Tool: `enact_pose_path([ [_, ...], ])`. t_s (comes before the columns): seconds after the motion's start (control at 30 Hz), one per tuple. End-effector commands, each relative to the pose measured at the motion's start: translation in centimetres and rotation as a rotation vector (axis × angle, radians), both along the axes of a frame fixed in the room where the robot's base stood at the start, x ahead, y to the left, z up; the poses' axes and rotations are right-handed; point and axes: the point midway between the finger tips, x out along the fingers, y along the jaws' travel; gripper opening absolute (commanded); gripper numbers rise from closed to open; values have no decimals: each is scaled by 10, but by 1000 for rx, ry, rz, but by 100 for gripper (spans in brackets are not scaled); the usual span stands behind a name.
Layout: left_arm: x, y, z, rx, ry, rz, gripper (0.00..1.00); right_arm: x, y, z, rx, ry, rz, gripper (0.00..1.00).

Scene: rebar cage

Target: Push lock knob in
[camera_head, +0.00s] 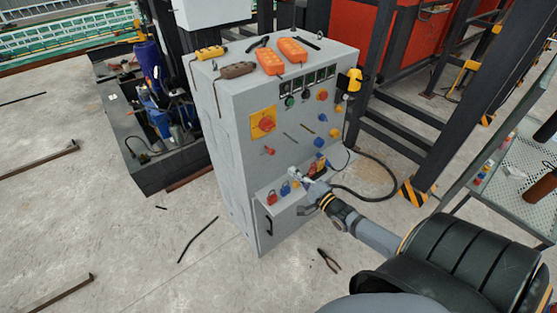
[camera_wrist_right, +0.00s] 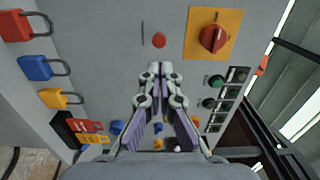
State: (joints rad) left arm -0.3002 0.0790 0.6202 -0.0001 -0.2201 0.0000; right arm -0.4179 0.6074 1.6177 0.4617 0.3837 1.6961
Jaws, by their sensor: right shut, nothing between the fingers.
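Several small coloured knobs sit on the front of the grey cabinet (camera_head: 232,170); I cannot tell which is the lock knob. A red knob (camera_head: 269,150) is below the red rotary switch (camera_head: 263,123) on its yellow plate. In the wrist view the red knob (camera_wrist_right: 158,40) lies just beyond the fingertips of my right gripper (camera_wrist_right: 160,68), and the rotary switch (camera_wrist_right: 213,38) is right of it. My right gripper (camera_head: 294,173) is shut and empty in front of the panel, above the padlock shelf. Contact with the panel cannot be told. My left gripper is out of view.
Red (camera_head: 271,197), blue (camera_head: 285,188) and yellow padlocks stand on the cabinet's shelf. Orange (camera_head: 269,61) and yellow (camera_head: 210,52) pendant controls lie on top. Pliers (camera_head: 328,260) lie on the floor. A dark steel frame stands right of the cabinet; floor at left is mostly clear.

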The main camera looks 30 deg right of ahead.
Motion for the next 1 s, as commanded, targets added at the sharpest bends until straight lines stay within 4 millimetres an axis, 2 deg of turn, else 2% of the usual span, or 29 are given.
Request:
enact_pose_path([
  [0.2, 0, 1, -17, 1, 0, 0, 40, 49, 4, -2, 1, -5, -2, 0],
  [0.4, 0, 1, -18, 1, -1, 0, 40, 81, 6, 1, 1, -1, -3, 0],
  [0.63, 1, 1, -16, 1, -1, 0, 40, 94, 7, 0, 1, 1, -1, 0],
  [1.0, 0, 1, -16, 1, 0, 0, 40, 94, 7, 0, 0, 1, -1, 0],
])
